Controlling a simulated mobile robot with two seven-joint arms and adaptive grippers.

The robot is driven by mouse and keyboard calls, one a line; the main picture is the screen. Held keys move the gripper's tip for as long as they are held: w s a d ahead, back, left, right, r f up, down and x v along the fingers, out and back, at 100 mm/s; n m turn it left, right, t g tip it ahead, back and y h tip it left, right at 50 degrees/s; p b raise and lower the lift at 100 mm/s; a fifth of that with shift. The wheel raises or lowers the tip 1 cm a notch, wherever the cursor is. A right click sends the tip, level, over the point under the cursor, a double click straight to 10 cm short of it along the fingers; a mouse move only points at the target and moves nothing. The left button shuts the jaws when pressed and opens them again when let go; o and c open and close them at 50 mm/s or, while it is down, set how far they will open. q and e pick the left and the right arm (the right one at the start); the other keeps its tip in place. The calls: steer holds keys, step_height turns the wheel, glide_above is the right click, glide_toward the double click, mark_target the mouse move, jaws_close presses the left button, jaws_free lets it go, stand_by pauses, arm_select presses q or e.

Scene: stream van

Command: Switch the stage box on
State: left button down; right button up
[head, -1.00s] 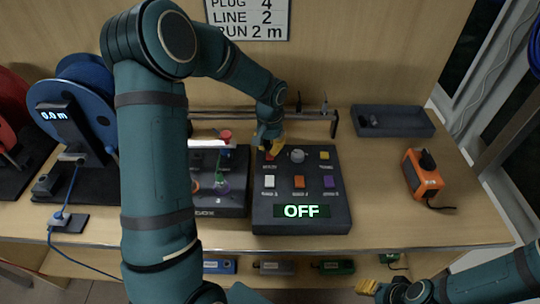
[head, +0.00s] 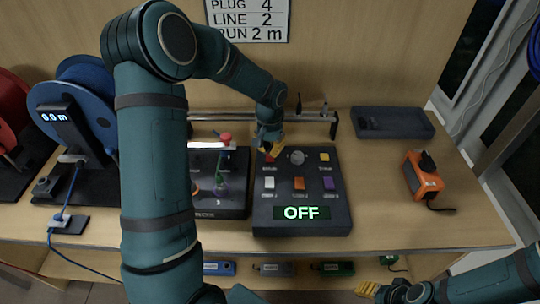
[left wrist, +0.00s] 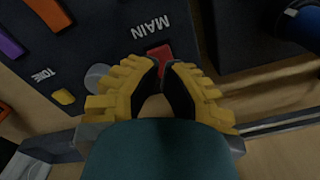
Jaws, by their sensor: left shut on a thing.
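The stage box (head: 322,167) is a dark panel on the bench in the head view, with several coloured controls, a grey knob (head: 297,157) and a green display (head: 301,213) reading OFF. Its red switch (left wrist: 160,54) sits beside the word MAIN in the left wrist view, partly covered by my fingertips. My left gripper (head: 268,148) reaches down at the box's far left corner. In the left wrist view its yellow fingers (left wrist: 165,72) are closed together on the red switch. My right gripper (head: 368,290) is low at the right, small and partly cut off; its opening is unclear.
A second dark box (head: 233,202) stands close left of the stage box. A metal rail (head: 312,117) runs behind it. A dark tray (head: 402,132) and an orange device (head: 421,172) are at right, blue reel (head: 92,92) at left. Bench front right is clear.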

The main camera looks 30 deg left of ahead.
mark_target(270, 159)
arm_select(q)
steer(key=shift+f+b, duration=1.25)
steer(key=shift+f, duration=0.55)
stand_by(1.2)
steer(key=shift+r+p, duration=2.55)
steer(key=shift+r, duration=1)
